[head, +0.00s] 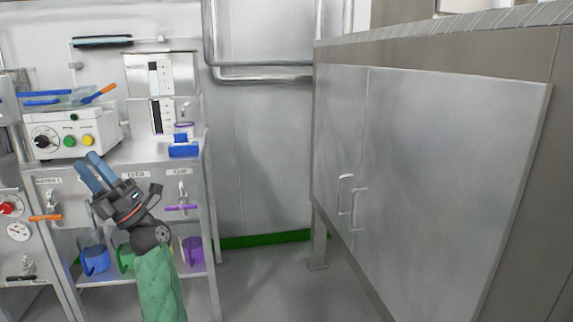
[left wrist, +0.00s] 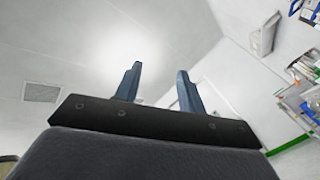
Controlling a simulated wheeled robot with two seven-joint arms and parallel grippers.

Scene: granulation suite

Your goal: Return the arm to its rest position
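My left gripper (head: 101,172) is raised in front of the steel bench at the left of the head view, with its two blue fingers pointing up and to the left. In the left wrist view its fingers (left wrist: 157,85) are spread apart with nothing between them. They point toward a plain white ceiling. My left forearm has a green sleeve and comes up from the bottom of the head view. My right gripper shows in neither view.
A steel bench (head: 150,153) holds a control box (head: 70,135) with knobs. Blue (head: 96,259), green and purple mugs stand on its lower shelf. A large steel cabinet (head: 430,160) with two handles fills the right. Open floor (head: 260,280) lies between.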

